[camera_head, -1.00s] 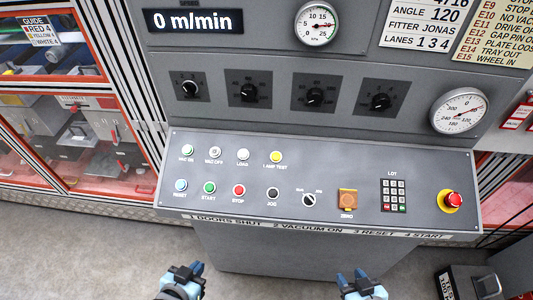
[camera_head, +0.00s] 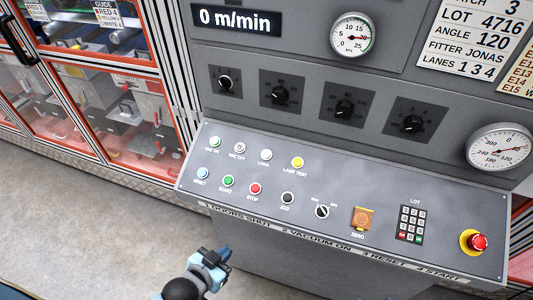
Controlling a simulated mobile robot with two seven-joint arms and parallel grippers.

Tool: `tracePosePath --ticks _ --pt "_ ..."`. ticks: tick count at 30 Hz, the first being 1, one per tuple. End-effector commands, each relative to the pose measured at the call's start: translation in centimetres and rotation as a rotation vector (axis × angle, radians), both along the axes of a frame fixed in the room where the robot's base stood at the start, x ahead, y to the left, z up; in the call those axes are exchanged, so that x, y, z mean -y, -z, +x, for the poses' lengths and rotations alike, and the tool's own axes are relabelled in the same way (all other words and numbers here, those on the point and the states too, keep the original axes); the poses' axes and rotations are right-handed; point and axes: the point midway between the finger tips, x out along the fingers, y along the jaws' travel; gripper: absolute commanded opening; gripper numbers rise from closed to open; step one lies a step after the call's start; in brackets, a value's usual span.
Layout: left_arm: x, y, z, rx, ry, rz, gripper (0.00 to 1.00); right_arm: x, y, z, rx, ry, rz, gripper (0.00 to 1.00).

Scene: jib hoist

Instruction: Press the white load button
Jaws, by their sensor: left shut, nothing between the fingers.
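The white load button (camera_head: 265,155) is in the top row of the sloped grey control panel (camera_head: 440,207), between the vac off button (camera_head: 239,148) and the yellow lamp test button (camera_head: 298,162). My left gripper (camera_head: 224,254) is shut and empty at the bottom of the view, in front of and below the panel's front edge. It is apart from the load button and touches no button. My right gripper is out of view.
The lower row holds blue reset, green start (camera_head: 228,180), red stop (camera_head: 255,188) and black jog (camera_head: 288,198) buttons. Cabinets with orange-red frames stand left.

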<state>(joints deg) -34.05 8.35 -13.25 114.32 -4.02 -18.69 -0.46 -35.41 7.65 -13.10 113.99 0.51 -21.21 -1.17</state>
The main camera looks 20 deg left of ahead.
Motion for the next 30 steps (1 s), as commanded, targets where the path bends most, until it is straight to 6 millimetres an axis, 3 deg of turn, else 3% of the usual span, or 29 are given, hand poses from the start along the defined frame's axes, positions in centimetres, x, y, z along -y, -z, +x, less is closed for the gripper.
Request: tracePosePath --ticks 5,9,12,15,18,21,27,30 --pt "-0.2 -6.9 6.7 0.373 0.099 0.218 0.0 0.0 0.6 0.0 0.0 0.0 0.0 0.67" --pt "1.7 -15.1 11.1 0.789 0.273 0.481 0.0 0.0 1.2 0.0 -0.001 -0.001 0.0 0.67" --pt "4.0 -19.7 12.6 1.054 0.44 0.691 0.0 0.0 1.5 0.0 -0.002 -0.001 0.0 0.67" --pt "6.3 -22.6 13.2 1.266 0.634 0.922 0.0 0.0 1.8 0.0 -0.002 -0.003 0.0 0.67" --pt "7.8 -23.9 14.0 1.403 0.847 1.185 0.0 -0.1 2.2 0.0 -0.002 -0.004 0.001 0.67" --pt "8.0 -24.1 15.3 1.444 1.055 1.465 0.0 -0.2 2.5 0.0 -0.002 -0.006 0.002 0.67" --pt "5.4 -24.4 18.8 1.291 1.336 1.942 0.0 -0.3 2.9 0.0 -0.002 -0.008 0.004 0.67" --pt "4.0 -24.8 20.1 1.192 1.395 2.081 0.0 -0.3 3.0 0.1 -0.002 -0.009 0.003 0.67"
